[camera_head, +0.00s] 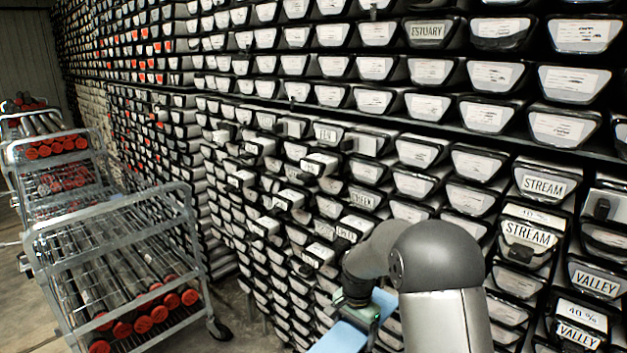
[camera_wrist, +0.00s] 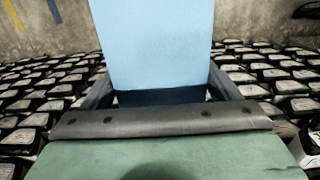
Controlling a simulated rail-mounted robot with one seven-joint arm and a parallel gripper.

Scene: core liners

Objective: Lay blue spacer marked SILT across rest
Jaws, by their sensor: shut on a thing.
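The light blue spacer (camera_head: 345,338) shows at the bottom of the head view, below the end of my arm, and runs off the lower edge. In the wrist view the blue spacer (camera_wrist: 152,45) fills the upper middle as a flat, plain face. My gripper (camera_wrist: 158,96) is shut on it, with one dark finger at each side of its near end. In the head view my gripper (camera_head: 372,303) is partly hidden by my own grey wrist. No SILT marking is readable on the visible faces. I cannot pick out the rest with certainty.
A tall wall of black liners with white labels (camera_head: 430,68) stands close behind and right of my arm. Metal carts (camera_head: 115,265) with red-capped tubes stand at left. Some floor is clear beside the nearest cart.

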